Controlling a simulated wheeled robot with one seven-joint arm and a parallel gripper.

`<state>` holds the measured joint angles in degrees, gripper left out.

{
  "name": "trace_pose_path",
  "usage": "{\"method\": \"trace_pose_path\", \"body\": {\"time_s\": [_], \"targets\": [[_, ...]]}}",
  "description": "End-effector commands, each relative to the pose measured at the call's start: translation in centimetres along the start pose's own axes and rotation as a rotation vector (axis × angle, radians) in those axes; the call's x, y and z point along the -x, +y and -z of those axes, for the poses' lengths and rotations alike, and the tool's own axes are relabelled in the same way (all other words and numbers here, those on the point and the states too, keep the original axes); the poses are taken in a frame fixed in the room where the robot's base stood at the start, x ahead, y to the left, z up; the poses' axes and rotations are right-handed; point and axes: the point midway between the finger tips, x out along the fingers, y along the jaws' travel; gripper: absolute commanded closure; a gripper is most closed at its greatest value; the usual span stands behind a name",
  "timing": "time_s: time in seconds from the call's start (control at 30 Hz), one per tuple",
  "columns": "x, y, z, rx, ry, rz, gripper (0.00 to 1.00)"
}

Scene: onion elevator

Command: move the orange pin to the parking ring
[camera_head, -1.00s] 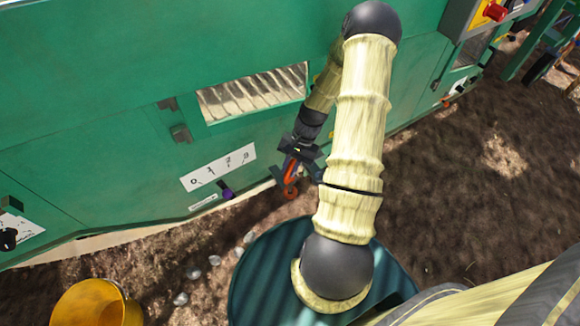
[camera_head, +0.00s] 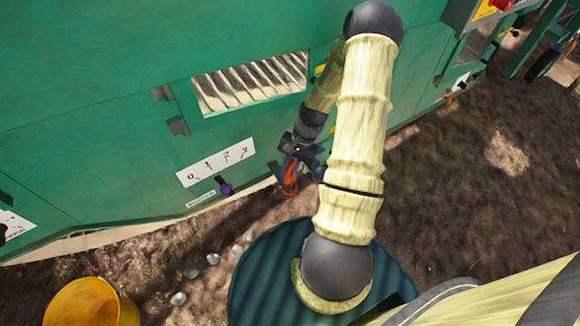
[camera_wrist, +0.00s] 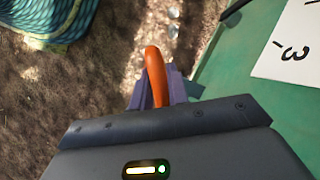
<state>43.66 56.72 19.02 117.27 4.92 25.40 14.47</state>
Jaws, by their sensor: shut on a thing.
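The orange pin (camera_wrist: 155,75) is held between the purple-grey fingers of my gripper (camera_wrist: 158,90) in the wrist view, its curved end pointing away from the palm. In the head view the orange pin (camera_head: 290,180) hangs at my gripper (camera_head: 297,165), close to the green machine's lower edge and right of the numbered scale. My gripper is shut on the pin. The lower part of the pin is partly hidden by the fingers. I cannot make out the parking ring in either view.
The green machine wall (camera_head: 90,120) carries a numbered white scale (camera_head: 215,162) with a purple knob (camera_head: 225,187) below it. A yellow bucket (camera_head: 85,305) stands at lower left. Several pale onions (camera_head: 213,259) lie on the soil. Open soil (camera_head: 450,200) lies to the right.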

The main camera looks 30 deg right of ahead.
Motion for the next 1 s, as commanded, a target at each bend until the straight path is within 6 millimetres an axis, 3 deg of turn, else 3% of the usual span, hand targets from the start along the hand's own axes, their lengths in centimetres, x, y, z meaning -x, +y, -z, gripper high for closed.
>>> {"method": "trace_pose_path", "body": {"time_s": [1.0], "targets": [[-3.0,0.7,1.3,0.000,-0.001,0.000,1.00]]}}
